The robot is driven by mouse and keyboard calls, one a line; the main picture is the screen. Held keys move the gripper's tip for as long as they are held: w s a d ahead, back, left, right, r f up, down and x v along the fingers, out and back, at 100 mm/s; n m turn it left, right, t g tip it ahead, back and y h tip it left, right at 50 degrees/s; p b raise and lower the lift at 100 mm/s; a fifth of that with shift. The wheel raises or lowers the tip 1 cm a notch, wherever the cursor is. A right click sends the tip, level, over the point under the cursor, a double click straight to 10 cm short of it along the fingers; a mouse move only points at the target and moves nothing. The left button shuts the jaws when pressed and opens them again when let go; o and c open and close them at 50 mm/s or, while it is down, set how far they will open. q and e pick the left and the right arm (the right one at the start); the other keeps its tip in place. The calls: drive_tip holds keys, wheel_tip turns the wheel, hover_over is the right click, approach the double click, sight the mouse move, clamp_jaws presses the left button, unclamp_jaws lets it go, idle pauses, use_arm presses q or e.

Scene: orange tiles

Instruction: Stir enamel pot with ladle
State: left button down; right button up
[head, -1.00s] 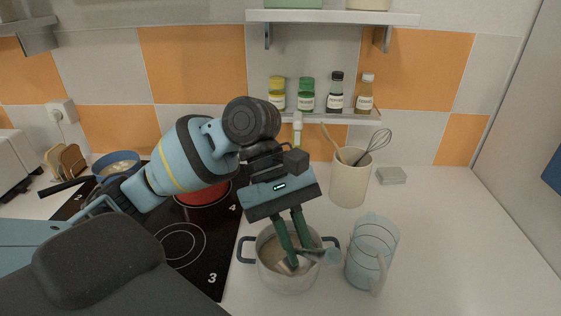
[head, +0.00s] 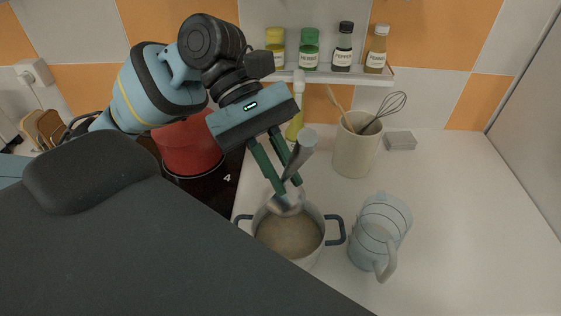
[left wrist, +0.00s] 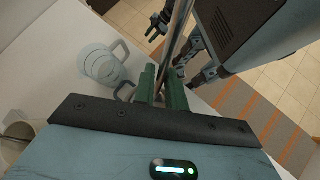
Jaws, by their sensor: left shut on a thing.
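The enamel pot (head: 289,238) stands on the white counter, with blue side handles and a brownish content showing inside. My left gripper (head: 284,190) is above the back rim of the pot, its green fingers shut on the ladle. The metal ladle (head: 304,146) is tilted, its handle end up and to the right. Its bowl (head: 286,204) is at the pot's back rim, seemingly above the content; exact contact is unclear. In the left wrist view the ladle handle (left wrist: 178,30) runs up between the fingers (left wrist: 161,92).
A clear measuring jug (head: 380,232) stands close to the pot's right. Behind are a utensil crock (head: 356,155) with a whisk, a grey block (head: 400,140) and a spice shelf (head: 345,73). A red pot (head: 190,146) is on the hob at left. The right counter is free.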

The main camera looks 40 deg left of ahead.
use_arm(q)
drive_tip(key=shift+f, duration=2.3)
drive_tip(key=shift+w+a+f, duration=0.2)
drive_tip(key=shift+w+f, duration=0.1)
drive_tip(key=shift+f, duration=0.35)
drive_tip(key=shift+w+a+f, duration=0.15)
drive_tip(key=shift+w+f, duration=0.1)
drive_tip(key=shift+f, duration=0.4)
drive_tip(key=shift+w+a+f+b, duration=0.2)
drive_tip(key=shift+w+f, duration=0.15)
drive_tip(key=shift+f, duration=0.6)
drive_tip(key=shift+w+a+f+b, duration=0.2)
drive_tip(key=shift+w+f, duration=0.1)
drive_tip(key=shift+f, duration=0.65)
drive_tip(key=shift+w+a+f+b, duration=0.2)
drive_tip(key=shift+w+f, duration=0.15)
drive_tip(key=shift+f, duration=0.6)
use_arm(e)
drive_tip(key=shift+s+a+f, duration=0.15)
drive_tip(key=shift+s+f, duration=0.45)
drive_tip(key=shift+f, duration=0.15)
